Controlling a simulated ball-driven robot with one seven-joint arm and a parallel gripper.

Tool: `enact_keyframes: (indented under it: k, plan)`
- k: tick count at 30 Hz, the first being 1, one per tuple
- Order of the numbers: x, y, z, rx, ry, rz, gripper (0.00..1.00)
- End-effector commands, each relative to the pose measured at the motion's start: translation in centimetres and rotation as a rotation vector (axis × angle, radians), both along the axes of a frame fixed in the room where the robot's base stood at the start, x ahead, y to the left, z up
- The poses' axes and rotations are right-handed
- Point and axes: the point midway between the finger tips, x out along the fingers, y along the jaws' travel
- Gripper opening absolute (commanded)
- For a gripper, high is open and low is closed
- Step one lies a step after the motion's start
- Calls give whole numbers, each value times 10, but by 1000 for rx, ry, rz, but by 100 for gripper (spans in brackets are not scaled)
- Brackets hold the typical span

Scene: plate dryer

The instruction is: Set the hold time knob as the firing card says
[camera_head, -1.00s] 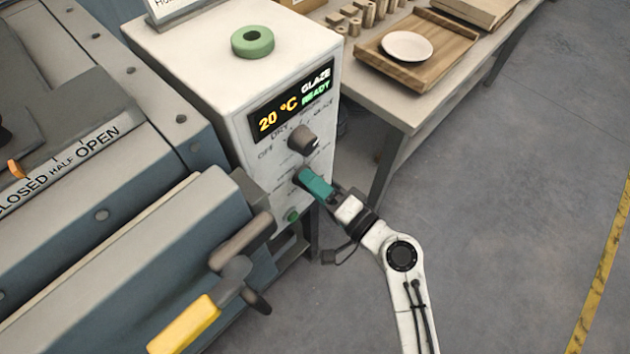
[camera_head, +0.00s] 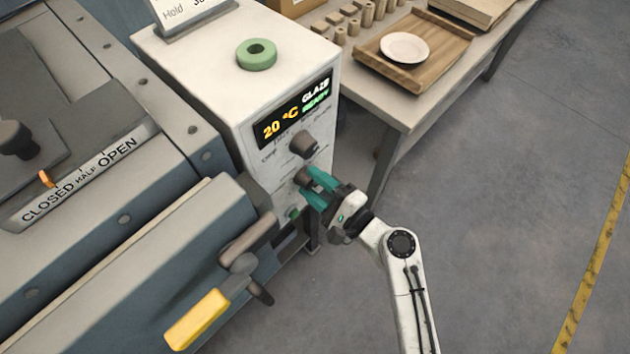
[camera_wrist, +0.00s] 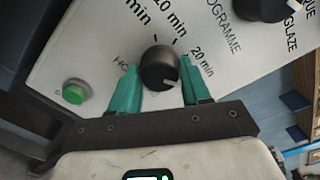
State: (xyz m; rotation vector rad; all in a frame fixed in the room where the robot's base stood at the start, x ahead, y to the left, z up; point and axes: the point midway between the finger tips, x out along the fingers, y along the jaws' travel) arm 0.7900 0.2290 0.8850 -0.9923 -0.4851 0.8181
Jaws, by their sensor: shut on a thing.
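The dark round hold time knob (camera_wrist: 160,64) sits between the teal fingers of my gripper (camera_wrist: 163,88) in the wrist view. My gripper (camera_head: 312,187) is shut on it at the front panel in the head view. The knob's small pale mark is at its lower right in the wrist view. The firing card (camera_head: 190,10) stands on the control box at the top of the head view. It shows "Hold", with its number cut off by the frame edge.
The programme knob (camera_head: 304,144) is just above my gripper, below the display (camera_head: 292,110) reading 20 °C, GLAZE, READY. A green button (camera_wrist: 75,92) lies left of the hold knob. A yellow-gripped handle (camera_head: 197,320) stands at lower left. A table (camera_head: 400,112) stands behind.

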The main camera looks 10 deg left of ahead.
Motion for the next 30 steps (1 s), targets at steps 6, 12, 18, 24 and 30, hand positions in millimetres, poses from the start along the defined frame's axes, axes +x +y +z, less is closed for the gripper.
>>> enact_keyframes:
  k: [6, 12, 18, 24, 30]
  plan:
    - [1, -1, -1, 20, 27, -4, 16]
    - [1, -1, -1, 23, 31, -4, 17]
    - [1, -1, -1, 23, 31, -4, 17]
    - [1, -1, -1, 22, 31, -3, 66]
    - [0, 0, 0, 23, 30, -1, 72]
